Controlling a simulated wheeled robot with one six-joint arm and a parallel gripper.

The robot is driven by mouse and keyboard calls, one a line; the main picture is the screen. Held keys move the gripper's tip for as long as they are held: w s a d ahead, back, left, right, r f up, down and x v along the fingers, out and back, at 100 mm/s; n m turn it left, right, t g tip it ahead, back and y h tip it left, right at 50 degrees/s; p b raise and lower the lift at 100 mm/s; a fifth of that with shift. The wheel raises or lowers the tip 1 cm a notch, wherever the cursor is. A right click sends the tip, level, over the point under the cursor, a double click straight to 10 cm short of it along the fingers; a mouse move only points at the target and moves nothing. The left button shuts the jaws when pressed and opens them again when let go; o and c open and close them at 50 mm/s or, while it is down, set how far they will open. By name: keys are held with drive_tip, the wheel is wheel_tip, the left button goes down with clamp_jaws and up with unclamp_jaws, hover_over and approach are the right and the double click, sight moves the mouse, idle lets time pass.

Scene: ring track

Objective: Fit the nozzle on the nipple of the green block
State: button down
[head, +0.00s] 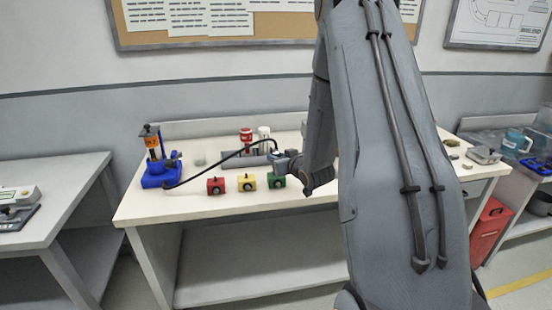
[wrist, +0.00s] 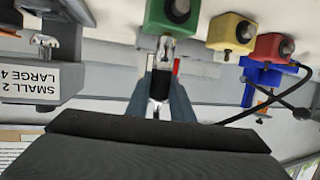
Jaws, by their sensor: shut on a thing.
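The green block (wrist: 157,14) is at the top of the wrist view, with its round grey nipple (wrist: 180,8) facing my side. It also shows in the head view (head: 277,181), at the right end of a row of blocks. My gripper (wrist: 162,80) is shut on the nozzle (wrist: 161,78), a black piece with a metal tip. The tip points toward the green block and overlaps its lower edge in the picture, off the nipple's centre. I cannot tell whether tip and block touch. In the head view my gripper (head: 283,165) is just behind the green block.
A yellow block (head: 247,183) and a red block (head: 215,186) stand left of the green one. A blue pump (head: 160,175) is at the table's left, with a black hose (head: 222,158) arching toward my gripper. A labelled grey holder (wrist: 40,75) shows in the wrist view.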

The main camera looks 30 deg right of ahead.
drive_tip(key=c, duration=1.5)
unclamp_jaws()
drive_tip(key=shift+o, duration=0.2)
drive_tip(key=b+v, duration=0.2)
drive_tip(key=v, duration=0.6)
drive_tip(key=s+a+f+g, duration=0.1)
drive_tip(key=s+a+g, duration=0.6)
drive_tip(key=s+a, duration=0.3)
drive_tip(key=s+a+f+g, duration=0.2)
drive_tip(key=s+a+g, duration=0.4)
drive_tip(key=s+a, duration=0.4)
drive_tip(key=s, duration=0.5)
drive_tip(key=shift+g, duration=0.4)
